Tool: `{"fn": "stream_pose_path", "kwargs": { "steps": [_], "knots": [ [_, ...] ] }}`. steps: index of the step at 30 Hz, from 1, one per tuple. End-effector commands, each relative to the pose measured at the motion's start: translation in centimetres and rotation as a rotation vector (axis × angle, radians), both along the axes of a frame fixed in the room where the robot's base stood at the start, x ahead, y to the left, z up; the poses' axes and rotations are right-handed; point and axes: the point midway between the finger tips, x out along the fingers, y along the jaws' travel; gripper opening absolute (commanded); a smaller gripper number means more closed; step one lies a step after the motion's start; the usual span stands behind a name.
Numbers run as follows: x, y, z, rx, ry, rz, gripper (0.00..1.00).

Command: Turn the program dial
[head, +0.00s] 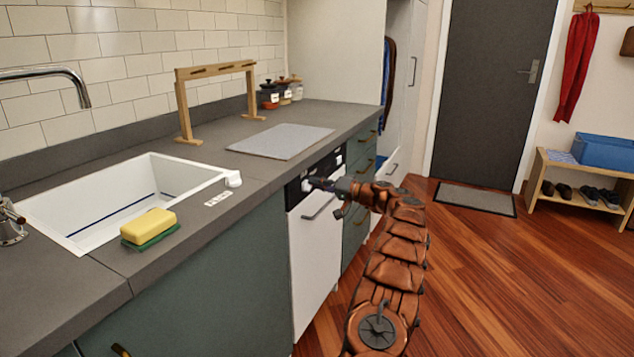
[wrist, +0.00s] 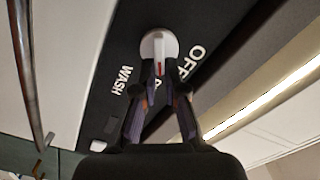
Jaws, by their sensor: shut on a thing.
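The program dial (wrist: 160,44) is a round white knob with a red mark, set in a black panel (wrist: 105,105) in the wrist view. The panel reads WASH and OFF on either side of the dial; further lettering is partly hidden behind my fingers. My gripper (wrist: 160,88) is shut on the dial, with its fingertips at the dial's near edge. In the head view my gripper (head: 311,184) reaches the black control strip at the top of the white dishwasher (head: 312,245); my gripper hides most of the dial there.
The dishwasher's bar handle (head: 318,209) sits just below the strip; the handle (wrist: 27,85) also runs along the left of the wrist view. A small pale button (wrist: 98,146) is on the panel. The counter (head: 255,165) overhangs above. The wooden floor (head: 490,270) at right is clear.

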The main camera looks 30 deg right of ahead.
Motion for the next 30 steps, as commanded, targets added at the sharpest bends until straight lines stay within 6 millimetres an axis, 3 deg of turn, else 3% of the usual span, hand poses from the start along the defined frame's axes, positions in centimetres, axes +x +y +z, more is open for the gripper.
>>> {"fn": "stream_pose_path", "kwargs": {
  "steps": [17, 18, 24, 30],
  "knots": [
    [0.03, -0.11, 0.03, 0.029, 0.016, -0.003, 0.00],
    [0.03, -0.11, 0.03, 0.029, 0.016, -0.003, 0.12],
    [0.03, -0.07, -0.01, 0.028, 0.016, -0.002, 0.33],
    [0.03, -0.06, -0.03, 0.029, 0.017, -0.001, 0.35]
  ]
}}
